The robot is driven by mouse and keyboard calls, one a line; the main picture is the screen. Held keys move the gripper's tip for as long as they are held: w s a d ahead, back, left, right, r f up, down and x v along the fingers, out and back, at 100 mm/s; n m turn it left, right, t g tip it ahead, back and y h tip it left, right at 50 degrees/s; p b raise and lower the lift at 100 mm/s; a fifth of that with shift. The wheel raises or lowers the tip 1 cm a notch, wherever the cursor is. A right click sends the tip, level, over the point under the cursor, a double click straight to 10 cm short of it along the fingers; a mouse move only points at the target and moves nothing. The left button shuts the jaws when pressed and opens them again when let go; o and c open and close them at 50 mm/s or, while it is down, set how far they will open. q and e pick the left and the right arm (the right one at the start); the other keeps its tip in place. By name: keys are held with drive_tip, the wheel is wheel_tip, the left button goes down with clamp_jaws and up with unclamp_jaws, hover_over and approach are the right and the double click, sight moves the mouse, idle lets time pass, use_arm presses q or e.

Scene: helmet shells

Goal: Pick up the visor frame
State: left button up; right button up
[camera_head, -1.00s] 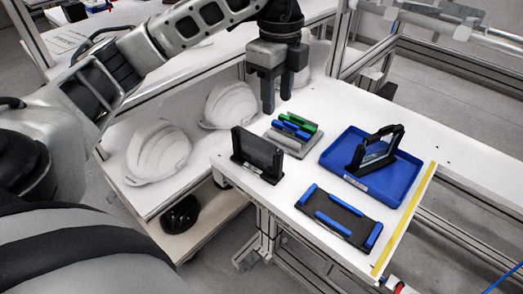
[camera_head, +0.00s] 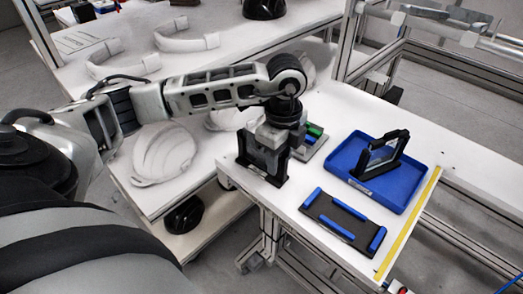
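A dark upright frame with a panel (camera_head: 246,166) stands in a low base at the near left of the white table. My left gripper (camera_head: 270,160) is down at this frame, pointing downward and covering much of it. Its fingers look apart; contact with the frame cannot be made out. A second black frame with a clear window (camera_head: 382,154) stands tilted in the blue tray (camera_head: 409,193). I cannot tell for sure which of the two is the visor frame. My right gripper is not in view.
A black plate with blue bars (camera_head: 340,217) lies flat at the table's front. A grey holder with green and blue pieces (camera_head: 314,138) sits just behind my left gripper, partly hidden. White helmet shells (camera_head: 164,154) lie on the lower shelf to the left. A yellow strip (camera_head: 408,226) marks the right edge.

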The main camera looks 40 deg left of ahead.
use_arm(q)
drive_tip(key=shift+f, duration=0.5)
drive_tip(key=shift+c, duration=0.3)
clamp_jaws()
drive_tip(key=shift+r, duration=0.1)
